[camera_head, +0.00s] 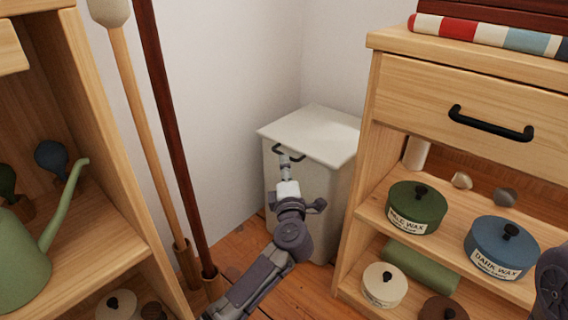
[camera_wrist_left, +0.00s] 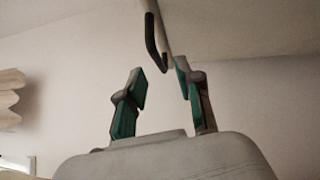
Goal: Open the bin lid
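The white bin (camera_head: 330,190) stands in the corner, with its flat lid (camera_head: 318,132) down on top. A black handle (camera_head: 293,153) sits at the lid's front edge; it also shows in the wrist view (camera_wrist_left: 153,45). My left gripper (camera_head: 286,160) reaches up to the bin's front, its tips close to the handle. In the wrist view the two fingers (camera_wrist_left: 161,80) are apart, with the handle's lower end near the gap between the tips. Whether they touch it I cannot tell. My right gripper is not seen.
A wooden shelf unit (camera_head: 470,65) with a drawer and several wax tins stands close on the bin's right. Another wooden shelf (camera_head: 100,235) with a green watering can (camera_head: 25,260) is at left. Two long poles (camera_head: 165,110) lean between that shelf and the bin.

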